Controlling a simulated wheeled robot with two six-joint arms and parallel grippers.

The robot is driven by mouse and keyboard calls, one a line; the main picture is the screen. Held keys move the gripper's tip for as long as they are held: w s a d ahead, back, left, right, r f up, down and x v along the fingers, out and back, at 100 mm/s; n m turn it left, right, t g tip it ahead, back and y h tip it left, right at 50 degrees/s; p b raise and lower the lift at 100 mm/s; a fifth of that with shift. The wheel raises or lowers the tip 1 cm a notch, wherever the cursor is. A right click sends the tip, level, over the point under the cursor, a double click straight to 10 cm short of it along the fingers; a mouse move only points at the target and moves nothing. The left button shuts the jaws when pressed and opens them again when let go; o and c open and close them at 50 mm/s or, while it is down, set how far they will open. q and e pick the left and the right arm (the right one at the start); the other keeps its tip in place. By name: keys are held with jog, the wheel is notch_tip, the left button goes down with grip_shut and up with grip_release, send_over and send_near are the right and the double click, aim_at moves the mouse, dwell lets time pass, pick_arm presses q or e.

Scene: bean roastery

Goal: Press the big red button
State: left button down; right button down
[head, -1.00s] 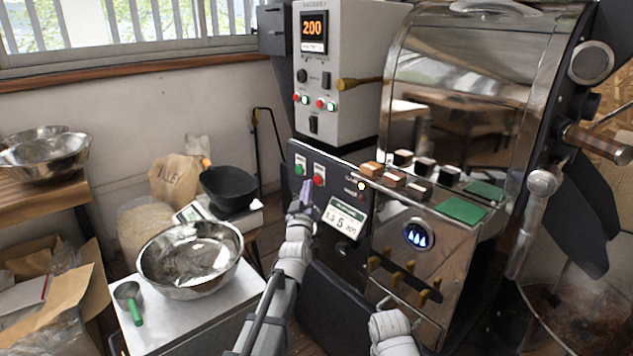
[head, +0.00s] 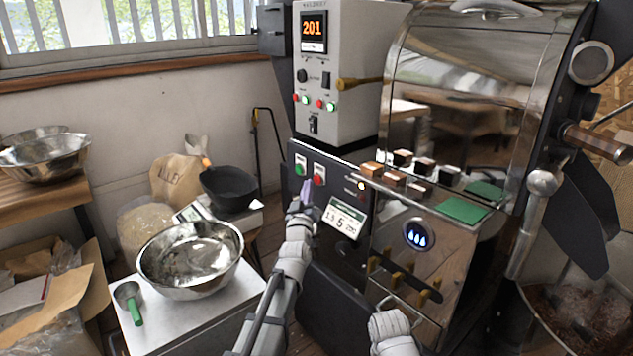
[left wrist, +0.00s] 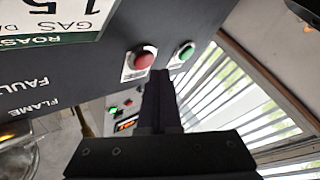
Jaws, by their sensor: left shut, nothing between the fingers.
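The big red button (head: 319,180) is on the dark front panel of the roaster, right of a green button (head: 300,169). In the left wrist view, the red button (left wrist: 144,60) sits on a pale plate, with the green button (left wrist: 186,51) to its right. My left gripper (head: 306,188) is shut and empty, its tip close to the panel just below and left of the red button. In the left wrist view, its fingertips (left wrist: 160,76) are right beside the red button's plate. I cannot tell whether they touch. My right arm shows at the bottom; its gripper is not clear.
A small white display card (head: 344,219) is on the panel right of my left gripper. The control box (head: 327,75) stands above. A steel bowl (head: 190,262) and scoop (head: 128,296) are on a white table at left. The steel roaster drum (head: 470,90) is at right.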

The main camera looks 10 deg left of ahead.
pick_arm(q)
jog(key=shift+w+d, duration=0.3)
jog(key=shift+w, duration=0.05)
jog(key=shift+w+d, duration=0.25)
jog(key=shift+w, duration=0.1)
dwell(0.8)
jog(key=shift+s+a, duration=0.1)
jog(key=shift+s, duration=0.1)
jog(key=shift+s+a, duration=0.4)
jog(key=shift+s, duration=0.1)
jog(key=shift+s+a, duration=0.8)
jog(key=shift+s, duration=0.2)
jog(key=shift+s+a, duration=0.75)
jog(key=shift+s, duration=0.25)
